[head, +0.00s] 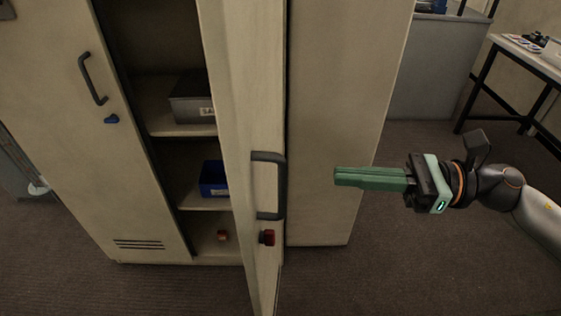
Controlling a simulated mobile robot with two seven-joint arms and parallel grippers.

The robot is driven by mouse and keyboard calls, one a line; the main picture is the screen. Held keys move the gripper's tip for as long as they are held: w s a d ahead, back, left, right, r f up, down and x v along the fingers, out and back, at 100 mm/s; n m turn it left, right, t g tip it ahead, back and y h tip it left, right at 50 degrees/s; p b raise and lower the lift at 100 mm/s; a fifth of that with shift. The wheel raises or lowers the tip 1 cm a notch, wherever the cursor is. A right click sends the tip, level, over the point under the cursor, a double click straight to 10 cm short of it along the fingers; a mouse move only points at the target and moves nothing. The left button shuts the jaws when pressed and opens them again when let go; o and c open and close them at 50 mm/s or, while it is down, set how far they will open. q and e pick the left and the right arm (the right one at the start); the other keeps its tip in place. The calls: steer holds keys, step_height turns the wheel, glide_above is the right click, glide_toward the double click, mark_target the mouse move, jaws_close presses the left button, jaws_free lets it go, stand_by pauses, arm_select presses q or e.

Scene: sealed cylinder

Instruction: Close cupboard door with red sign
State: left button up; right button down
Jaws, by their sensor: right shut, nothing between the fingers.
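The cupboard's left door (80,130) is closed and has a dark handle and a blue piece. My right gripper (337,177) is shut and empty, to the right of the open door and apart from its handle. My left gripper is not in view.
Inside the cupboard are a grey box (192,98) on a shelf, a blue bin (213,179) lower down and a small orange item (223,235) at the bottom. A table (530,55) stands at the far right. The carpet (400,260) right of the door is clear.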

mark_target(258, 169)
steer(key=a+p, duration=0.1)
steer(key=a, duration=0.2)
steer(key=a+p, duration=0.1)
steer(key=a, duration=0.2)
steer(key=w+a+p, duration=0.1)
steer(key=a, duration=0.3)
steer(key=shift+r, duration=0.15)
steer(key=shift+w+a, duration=0.1)
steer(key=shift+a, duration=0.15)
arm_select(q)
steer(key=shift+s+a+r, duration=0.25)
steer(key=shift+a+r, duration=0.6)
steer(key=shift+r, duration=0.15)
